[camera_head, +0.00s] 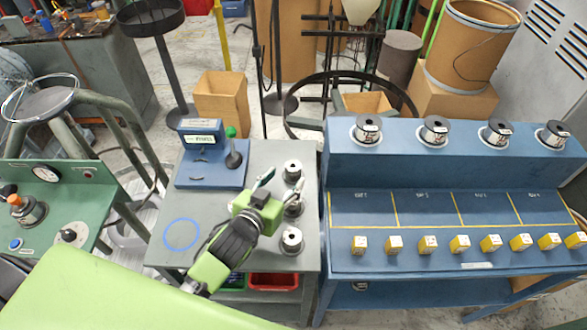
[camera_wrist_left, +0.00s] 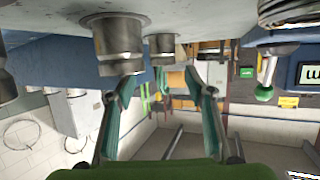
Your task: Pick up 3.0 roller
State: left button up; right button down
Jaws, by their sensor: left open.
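Three metal rollers stand in a column on the grey table (camera_head: 215,215): a back roller (camera_head: 293,170), a middle roller (camera_head: 294,208) partly behind my gripper, and a front roller (camera_head: 291,240). Their size marks are too small to read, so I cannot tell which is 3.0. My left gripper (camera_head: 273,188) is open and empty, just left of the middle and back rollers. In the left wrist view, which is upside down, my open fingers (camera_wrist_left: 160,88) show with a near roller (camera_wrist_left: 119,45) and a farther roller (camera_wrist_left: 162,47) beyond them. My right gripper is not in view.
A blue device (camera_head: 205,170) with a green-knobbed lever (camera_head: 232,155) stands at the table's back left. A blue bench (camera_head: 430,255) at right carries several spools (camera_head: 434,130) and yellow boxes (camera_head: 459,244). A red bin (camera_head: 273,281) sits below the table. A blue circle (camera_head: 181,234) marks clear tabletop.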

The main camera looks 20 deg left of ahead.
aim_at(295, 164)
pick_arm(q)
jog(key=shift+w, duration=0.2)
jog(key=shift+w+p, duration=0.35)
jog(key=p+x, duration=0.1)
jog(key=x, duration=0.2)
jog(key=shift+w+a, duration=0.15)
jog(key=shift+a, duration=0.05)
jog(key=shift+w+d+f, duration=0.1)
jog(key=shift+w+f, duration=0.15)
jog(key=shift+w, duration=0.15)
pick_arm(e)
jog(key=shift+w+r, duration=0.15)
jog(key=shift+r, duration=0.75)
pick_arm(q)
grip_shut()
jog(key=shift+r, duration=0.1)
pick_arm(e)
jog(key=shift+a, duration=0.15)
